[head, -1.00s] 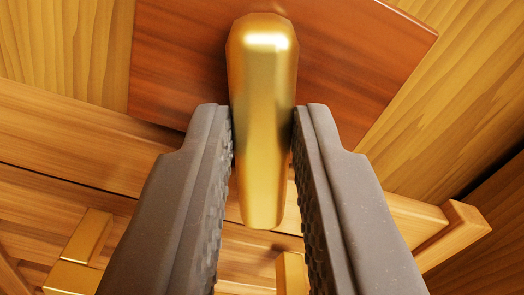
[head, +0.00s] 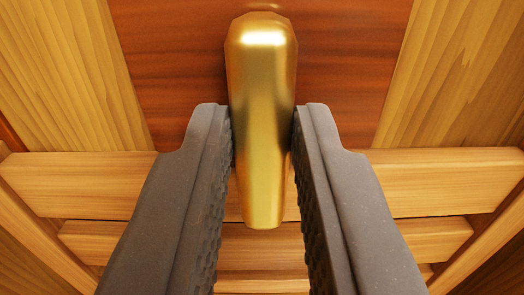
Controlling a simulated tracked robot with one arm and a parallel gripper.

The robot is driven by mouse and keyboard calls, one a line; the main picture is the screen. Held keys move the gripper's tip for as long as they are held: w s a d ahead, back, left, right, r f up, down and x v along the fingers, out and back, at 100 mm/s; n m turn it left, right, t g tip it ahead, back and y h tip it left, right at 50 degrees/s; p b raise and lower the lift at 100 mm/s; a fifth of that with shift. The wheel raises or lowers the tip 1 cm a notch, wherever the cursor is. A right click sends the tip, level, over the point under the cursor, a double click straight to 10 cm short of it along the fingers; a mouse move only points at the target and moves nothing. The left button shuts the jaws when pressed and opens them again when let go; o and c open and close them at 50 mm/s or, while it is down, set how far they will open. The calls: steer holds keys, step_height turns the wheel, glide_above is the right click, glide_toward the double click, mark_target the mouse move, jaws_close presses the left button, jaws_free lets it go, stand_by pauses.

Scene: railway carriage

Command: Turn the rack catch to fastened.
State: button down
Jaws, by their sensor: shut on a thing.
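The rack catch (head: 262,100) is a brass, rounded lever in the middle of the head view. It stands in front of a dark red-brown wooden plate (head: 180,60). Its long axis runs straight up and down in the picture, in line with the plate's grain crosswise to it. My gripper (head: 262,135) has its two dark grey, ribbed fingers on either side of the lever, shut on it. The lever's lower end hangs free between the fingers. The mount behind the lever is hidden.
Pale wooden slats (head: 420,185) run across below the plate, with slanting wooden side rails (head: 40,225) at both lower corners. Light wood panelling (head: 60,70) flanks the plate. My fingers cover part of the slats.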

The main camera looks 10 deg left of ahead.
steer(key=shift+f, duration=0.2)
steer(key=c, duration=1.4)
jaws_free()
steer(key=shift+o, duration=0.4)
steer(key=shift+r, duration=0.1)
steer(key=s+d+b, duration=0.1)
steer(key=s+d, duration=0.1)
steer(key=s, duration=1.1)
steer(key=shift+s+d+b, duration=0.3)
